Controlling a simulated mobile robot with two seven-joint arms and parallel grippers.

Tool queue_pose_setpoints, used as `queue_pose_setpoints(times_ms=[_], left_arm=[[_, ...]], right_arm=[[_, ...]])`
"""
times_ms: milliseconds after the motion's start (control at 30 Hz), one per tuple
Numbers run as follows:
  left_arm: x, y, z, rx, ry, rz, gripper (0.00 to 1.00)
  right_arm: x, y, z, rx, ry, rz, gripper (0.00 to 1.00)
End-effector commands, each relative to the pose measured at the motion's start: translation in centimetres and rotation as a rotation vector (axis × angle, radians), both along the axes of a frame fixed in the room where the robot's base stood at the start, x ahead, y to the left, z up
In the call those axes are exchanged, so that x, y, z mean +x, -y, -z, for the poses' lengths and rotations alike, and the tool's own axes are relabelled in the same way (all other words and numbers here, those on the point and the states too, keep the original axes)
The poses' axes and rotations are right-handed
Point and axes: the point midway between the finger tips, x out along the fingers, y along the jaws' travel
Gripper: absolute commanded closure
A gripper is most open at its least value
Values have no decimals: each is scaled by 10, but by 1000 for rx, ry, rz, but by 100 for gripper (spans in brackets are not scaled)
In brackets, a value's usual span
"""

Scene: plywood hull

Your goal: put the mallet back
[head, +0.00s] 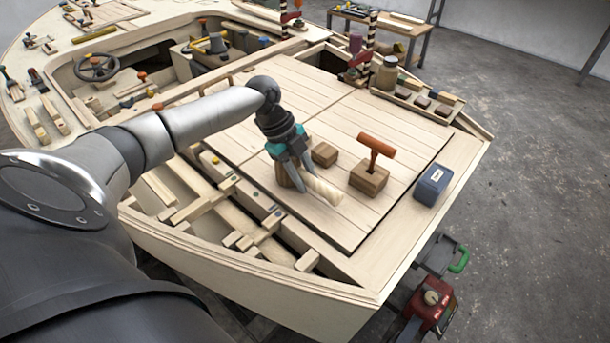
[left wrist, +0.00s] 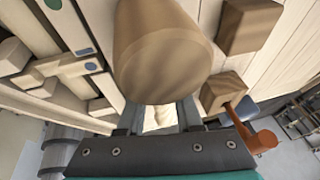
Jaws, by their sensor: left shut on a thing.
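My left gripper (head: 308,181) reaches down over the plank deck and is shut on the mallet. The mallet's thick brown round head (head: 283,176) shows just left of the fingers; its pale handle (head: 326,191) shows to their right. In the left wrist view the mallet head (left wrist: 162,62) fills the upper middle, with a bit of pale handle (left wrist: 158,116) between the fingers (left wrist: 158,118). I cannot tell whether the mallet touches the deck. My right gripper is in neither view.
A plain wood block (head: 325,154) and a block (head: 368,180) with an orange-brown T-handled tool (head: 376,147) stand right of the gripper. A blue box (head: 432,186) sits near the deck's right edge. Open framed bays (head: 225,205) lie to the left. A jar (head: 387,73) stands behind.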

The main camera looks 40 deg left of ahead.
Motion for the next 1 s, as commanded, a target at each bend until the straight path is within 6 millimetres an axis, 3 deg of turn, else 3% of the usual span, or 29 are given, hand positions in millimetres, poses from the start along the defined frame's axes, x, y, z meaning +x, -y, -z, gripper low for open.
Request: queue_pose_setpoints(times_ms=[133,167,467,767,1000], left_arm=[[1,0,2,0,2,-1,100],[1,0,2,0,3,-1,65],[0,0,2,0,1,0,31],[-1,-1,1,1,-1,-1,31],[-5,-14,-33,3,1,-1,31]], right_arm=[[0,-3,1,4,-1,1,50],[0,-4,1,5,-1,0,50],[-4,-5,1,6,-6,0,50],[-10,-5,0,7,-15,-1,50],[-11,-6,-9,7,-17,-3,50]])
